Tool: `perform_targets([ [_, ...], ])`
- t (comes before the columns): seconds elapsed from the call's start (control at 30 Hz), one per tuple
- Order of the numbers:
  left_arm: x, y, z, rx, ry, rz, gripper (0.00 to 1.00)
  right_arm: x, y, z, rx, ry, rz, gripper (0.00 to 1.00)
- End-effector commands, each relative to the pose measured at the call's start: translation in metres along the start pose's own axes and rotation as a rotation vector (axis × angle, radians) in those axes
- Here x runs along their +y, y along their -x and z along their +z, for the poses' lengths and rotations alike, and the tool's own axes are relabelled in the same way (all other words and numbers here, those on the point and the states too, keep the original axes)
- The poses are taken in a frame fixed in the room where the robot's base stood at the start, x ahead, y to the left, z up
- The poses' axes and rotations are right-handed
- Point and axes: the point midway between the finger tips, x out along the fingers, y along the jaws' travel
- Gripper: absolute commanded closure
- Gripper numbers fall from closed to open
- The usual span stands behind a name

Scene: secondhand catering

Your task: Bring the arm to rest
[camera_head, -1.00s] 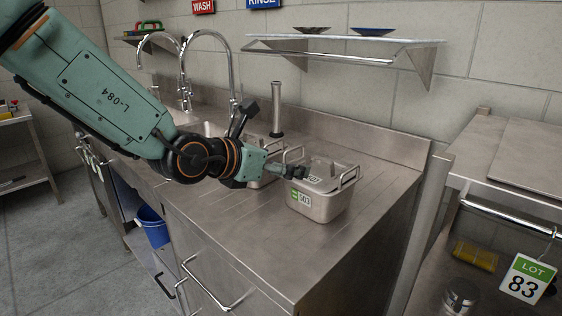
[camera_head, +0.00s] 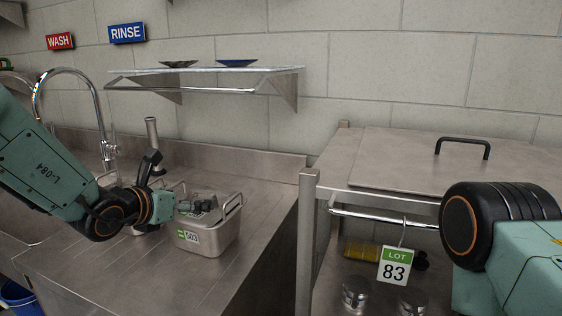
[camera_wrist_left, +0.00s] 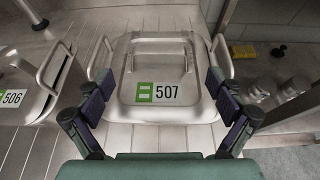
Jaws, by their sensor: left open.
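My left arm comes in from the left in the head view, and its gripper (camera_head: 203,207) is at the lidded steel container (camera_head: 226,236) on the steel counter. In the left wrist view the gripper (camera_wrist_left: 158,82) is open, with one finger on each side of the container's lid (camera_wrist_left: 157,65), which is marked 507. Nothing is held between the fingers. I cannot tell whether the fingers touch the container's wire handles. A part of my right arm (camera_head: 510,230) shows at the right edge of the head view; its gripper is out of view.
A second container marked 506 (camera_wrist_left: 20,95) stands close by on the left. A tap (camera_head: 95,100) rises behind my left arm. A wall shelf (camera_head: 205,78) hangs above. A steel cabinet (camera_head: 385,175) with a LOT 83 tag (camera_head: 396,267) stands right of the counter.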

Motion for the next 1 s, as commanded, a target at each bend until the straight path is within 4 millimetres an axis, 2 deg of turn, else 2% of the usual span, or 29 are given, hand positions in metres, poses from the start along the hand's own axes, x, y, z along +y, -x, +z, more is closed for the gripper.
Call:
perform_targets([
  [0.2,-0.001,-0.032,-0.001,0.001,-0.002,-0.002,0.06,0.0,0.001,0.0,0.0,0.0,0.0,0.6],
  [0.3,-0.001,-0.024,0.016,-0.005,-0.001,-0.002,0.06,0.0,0.003,0.0,0.0,0.0,0.0,0.6],
  [0.5,-0.001,-0.017,0.031,-0.002,-0.001,-0.002,0.06,0.0,0.005,0.0,0.0,0.0,0.0,0.6],
  [1.0,-0.001,-0.016,0.033,0.0,0.001,-0.002,0.06,0.0,0.005,0.0,0.0,0.0,0.0,0.6],
])
